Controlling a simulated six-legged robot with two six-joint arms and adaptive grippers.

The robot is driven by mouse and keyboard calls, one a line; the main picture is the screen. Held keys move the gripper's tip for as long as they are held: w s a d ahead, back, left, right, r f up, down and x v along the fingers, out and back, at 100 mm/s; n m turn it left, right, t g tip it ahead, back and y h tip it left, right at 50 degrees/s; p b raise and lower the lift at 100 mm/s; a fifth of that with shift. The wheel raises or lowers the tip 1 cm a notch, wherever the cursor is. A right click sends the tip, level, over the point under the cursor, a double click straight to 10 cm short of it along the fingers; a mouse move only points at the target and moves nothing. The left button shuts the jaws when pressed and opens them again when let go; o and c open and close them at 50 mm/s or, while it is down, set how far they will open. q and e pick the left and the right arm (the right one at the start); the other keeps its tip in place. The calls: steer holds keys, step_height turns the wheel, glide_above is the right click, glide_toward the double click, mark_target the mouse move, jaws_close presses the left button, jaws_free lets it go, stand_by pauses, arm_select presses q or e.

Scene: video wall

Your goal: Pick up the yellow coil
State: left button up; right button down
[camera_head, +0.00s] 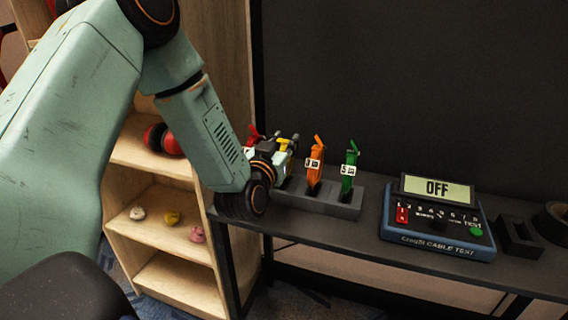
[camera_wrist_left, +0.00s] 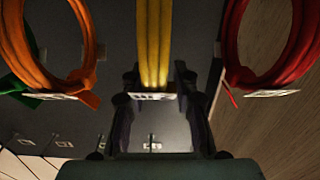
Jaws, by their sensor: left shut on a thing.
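The yellow coil (camera_wrist_left: 154,45) hangs upright in the middle of the left wrist view, with a white label at its lower end. My left gripper (camera_wrist_left: 155,100) is shut on it, a dark finger on each side. In the head view only a small yellow part of the coil (camera_head: 283,144) shows behind my left gripper (camera_head: 272,158) at the left end of the dark holder (camera_head: 325,197). Whether the coil still touches the holder is hidden. My right gripper is not in view.
An orange coil (camera_head: 315,168) and a green coil (camera_head: 348,170) stand in the holder to the right. A red coil (camera_wrist_left: 262,50) hangs close on the other side. A blue cable tester (camera_head: 438,222) reading OFF stands on the dark table. A wooden shelf (camera_head: 160,210) is at left.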

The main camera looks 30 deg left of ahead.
arm_select(q)
jaws_close()
steer(key=shift+r, duration=0.1)
